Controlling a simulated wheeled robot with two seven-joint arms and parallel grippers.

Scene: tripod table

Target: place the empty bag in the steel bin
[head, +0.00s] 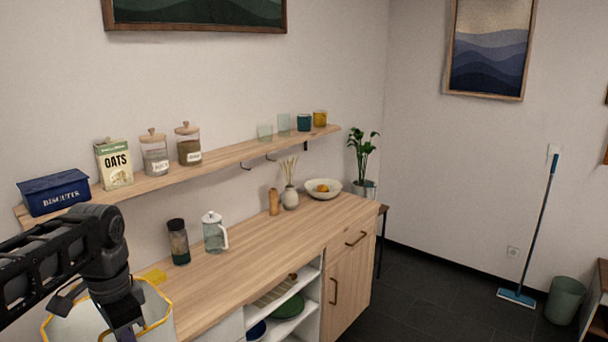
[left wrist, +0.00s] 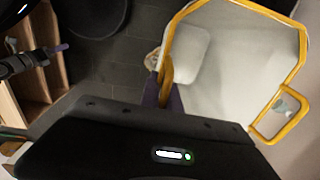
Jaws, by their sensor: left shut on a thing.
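A pale bag with a yellow rim (left wrist: 300,45) hangs open-mouthed from my left gripper (left wrist: 166,98); its yellow-edged top also shows at the lower left of the head view (head: 50,324). The purple fingers of my left gripper are shut on the yellow handle at the bag's left side. A pale rounded patch shows inside; I cannot tell what it is. A grey-green bin (head: 566,300) stands on the floor at the far right, far from the bag; I cannot tell whether it is steel. My right gripper (left wrist: 62,48) shows only a purple tip in the left wrist view.
A wooden counter (head: 255,262) beside my left arm bears a jar (head: 178,242), a glass pitcher (head: 214,233) and a bowl (head: 323,189). A wall shelf (head: 225,160) runs above it. A blue mop (head: 517,298) leans near the bin.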

